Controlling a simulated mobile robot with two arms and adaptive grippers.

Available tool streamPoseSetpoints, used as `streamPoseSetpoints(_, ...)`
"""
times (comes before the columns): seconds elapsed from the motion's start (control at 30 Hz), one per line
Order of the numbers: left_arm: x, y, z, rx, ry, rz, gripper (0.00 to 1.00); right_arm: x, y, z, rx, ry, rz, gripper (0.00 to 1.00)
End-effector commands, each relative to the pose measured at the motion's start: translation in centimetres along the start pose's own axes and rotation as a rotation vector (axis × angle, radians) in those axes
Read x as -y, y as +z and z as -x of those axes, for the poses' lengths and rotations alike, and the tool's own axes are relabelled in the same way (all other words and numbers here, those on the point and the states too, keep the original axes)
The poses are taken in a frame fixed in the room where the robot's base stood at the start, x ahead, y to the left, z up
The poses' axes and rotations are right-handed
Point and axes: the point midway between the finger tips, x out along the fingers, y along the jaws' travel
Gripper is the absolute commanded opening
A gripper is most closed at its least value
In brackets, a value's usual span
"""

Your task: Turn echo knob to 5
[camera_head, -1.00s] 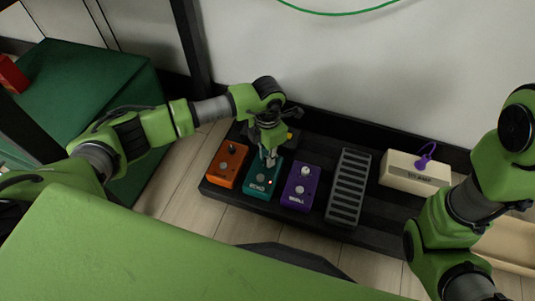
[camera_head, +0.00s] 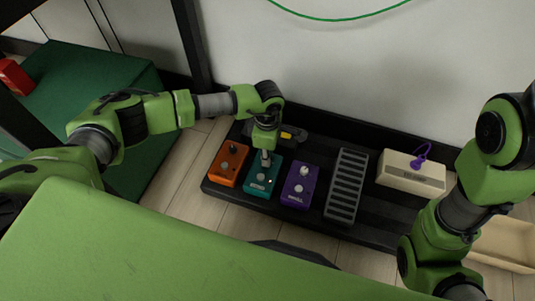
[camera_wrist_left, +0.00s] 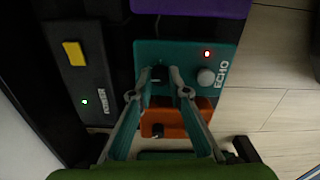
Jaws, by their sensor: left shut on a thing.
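The teal ECHO pedal (camera_head: 260,180) stands on the black board between an orange pedal and a purple pedal. In the left wrist view the ECHO pedal (camera_wrist_left: 186,60) shows a lit red light, a round grey footswitch (camera_wrist_left: 206,77) and a dark knob (camera_wrist_left: 158,73). My left gripper (camera_head: 266,158) reaches down onto the pedal's far part. In the left wrist view its fingertips (camera_wrist_left: 159,88) are at the knob and shut on it. The knob's pointer and scale are too small to read. My right arm comes in at the right; its gripper is out of view.
The orange pedal (camera_head: 228,164) and purple pedal (camera_head: 300,186) stand close on either side. A dark pedal with a yellow switch (camera_wrist_left: 74,54) lies behind. A ribbed grey pedal (camera_head: 346,186) and a cream box (camera_head: 411,174) with a purple cable stand farther right.

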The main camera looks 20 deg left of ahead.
Motion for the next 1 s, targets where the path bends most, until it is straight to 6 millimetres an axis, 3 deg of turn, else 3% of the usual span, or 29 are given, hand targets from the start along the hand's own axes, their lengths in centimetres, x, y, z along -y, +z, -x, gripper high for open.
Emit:
streamPoseSetpoints(0.77, -0.04, -0.03, -0.06, -0.001, 0.001, -0.105, 0.00, -0.03, -0.09, 0.08, 0.001, 0.001, -0.001, 0.00)
streamPoseSetpoints(0.8, -0.04, -0.03, -0.06, -0.001, 0.001, -0.105, 0.22, -0.03, -0.08, 0.08, 0.001, 0.001, -0.001, 0.00)
streamPoseSetpoints(0.83, -0.03, -0.03, -0.06, -0.001, 0.001, -0.105, 0.29, -0.03, -0.09, 0.08, 0.001, 0.001, -0.001, 0.00)
streamPoseSetpoints(0.87, -0.03, -0.03, -0.05, -0.001, 0.001, -0.105, 0.33, -0.03, -0.09, 0.08, 0.001, 0.001, -0.001, 0.00)
streamPoseSetpoints(1.0, -0.02, -0.02, -0.04, -0.001, 0.001, -0.105, 0.33, -0.03, -0.08, 0.08, 0.001, 0.001, -0.001, 0.00)
